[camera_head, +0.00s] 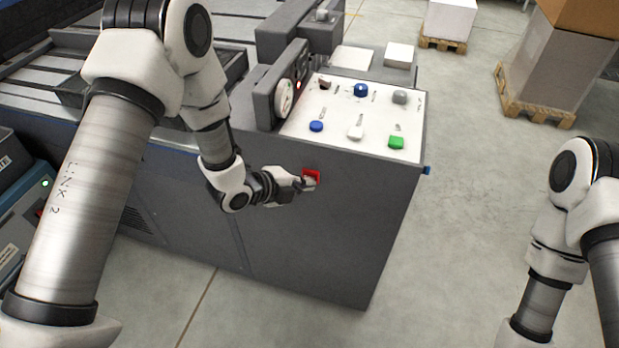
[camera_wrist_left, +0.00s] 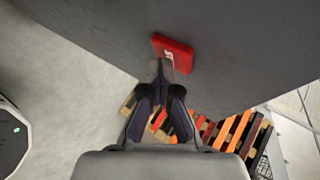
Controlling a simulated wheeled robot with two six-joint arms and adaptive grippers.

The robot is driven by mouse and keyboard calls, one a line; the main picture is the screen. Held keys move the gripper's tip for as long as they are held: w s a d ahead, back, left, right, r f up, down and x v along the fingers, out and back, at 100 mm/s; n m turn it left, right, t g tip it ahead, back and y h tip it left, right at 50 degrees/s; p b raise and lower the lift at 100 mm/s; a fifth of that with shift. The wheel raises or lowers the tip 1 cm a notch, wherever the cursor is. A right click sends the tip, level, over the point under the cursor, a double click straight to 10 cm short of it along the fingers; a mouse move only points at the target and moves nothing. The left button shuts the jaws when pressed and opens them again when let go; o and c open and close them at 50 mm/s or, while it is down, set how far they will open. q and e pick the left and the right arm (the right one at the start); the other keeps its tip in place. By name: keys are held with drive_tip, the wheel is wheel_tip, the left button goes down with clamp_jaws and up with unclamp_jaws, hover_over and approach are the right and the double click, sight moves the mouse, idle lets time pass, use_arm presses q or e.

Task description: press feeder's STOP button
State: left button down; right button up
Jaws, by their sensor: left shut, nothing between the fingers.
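The red STOP button (camera_head: 311,175) sits on the grey side wall of the feeder (camera_head: 330,225), below the white control panel. My left gripper (camera_head: 303,184) is shut and empty, with its fingertips at the button. In the left wrist view the red button (camera_wrist_left: 174,53) is just beyond the tips of the shut left gripper (camera_wrist_left: 164,72), which cover part of its lower edge. I cannot tell whether the tips touch it or whether it is pressed in. My right arm shows at the right edge of the head view; its gripper is out of frame.
The white panel (camera_head: 347,143) on top carries several knobs and buttons, including a blue button (camera_head: 316,126) and a green button (camera_head: 397,142). A pallet (camera_head: 545,106) with boxes stands at the upper right. The floor (camera_head: 465,220) right of the feeder is clear.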

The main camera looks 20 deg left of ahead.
use_arm(q)
drive_tip(key=shift+s, duration=0.8)
drive_tip(key=shift+s+a+b, duration=0.1)
drive_tip(key=shift+s+b, duration=0.4)
drive_tip(key=shift+s, duration=2)
